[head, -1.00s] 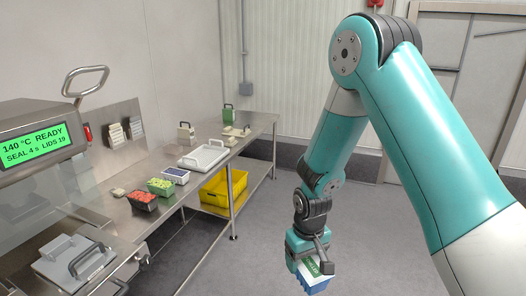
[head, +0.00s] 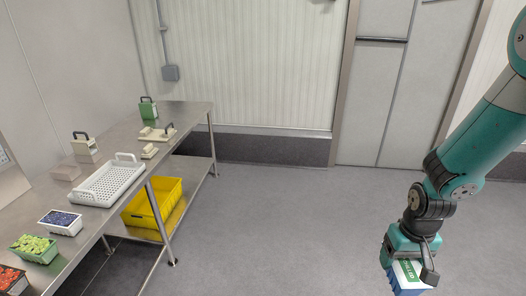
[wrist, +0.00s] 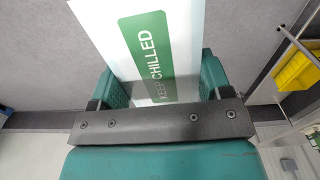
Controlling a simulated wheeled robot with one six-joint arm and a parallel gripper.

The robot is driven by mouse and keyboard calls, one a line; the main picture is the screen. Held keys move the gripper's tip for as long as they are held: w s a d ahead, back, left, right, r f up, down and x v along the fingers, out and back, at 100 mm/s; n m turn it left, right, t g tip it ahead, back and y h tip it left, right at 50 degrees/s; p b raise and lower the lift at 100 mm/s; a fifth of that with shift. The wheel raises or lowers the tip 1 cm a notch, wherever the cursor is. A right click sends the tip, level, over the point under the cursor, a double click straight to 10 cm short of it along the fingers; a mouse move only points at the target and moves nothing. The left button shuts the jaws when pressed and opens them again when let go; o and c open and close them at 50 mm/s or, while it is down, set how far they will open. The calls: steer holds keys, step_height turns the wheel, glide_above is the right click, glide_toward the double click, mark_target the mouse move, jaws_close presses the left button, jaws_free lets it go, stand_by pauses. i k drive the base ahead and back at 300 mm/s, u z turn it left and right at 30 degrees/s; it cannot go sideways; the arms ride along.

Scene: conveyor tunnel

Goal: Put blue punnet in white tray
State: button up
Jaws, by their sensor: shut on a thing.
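My gripper (head: 410,258) is low at the right of the head view, shut on the blue punnet (head: 399,284). The punnet has a white film top with a green "KEEP CHILLED" label, which fills the space between the fingers in the wrist view (wrist: 125,45). It hangs over open floor, well apart from the table. Its lower part is cut off by the head picture's bottom edge. The white tray (head: 106,184), perforated with raised handles, lies empty on the steel table at the left.
On the steel table (head: 180,113), a punnet of dark berries (head: 60,221), a green one (head: 34,248) and a red one (head: 9,279) line up before the tray. Handled blocks stand behind it. A yellow crate (head: 153,204) sits on the lower shelf. The middle floor is clear.

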mark_target(106, 187)
steer(key=z, duration=0.15)
steer(key=i, duration=1.3)
steer(key=u, duration=0.7)
steer(key=i, duration=0.85)
steer(key=u, duration=1.6)
steer(key=i, duration=1.4)
steer(key=u, duration=0.1)
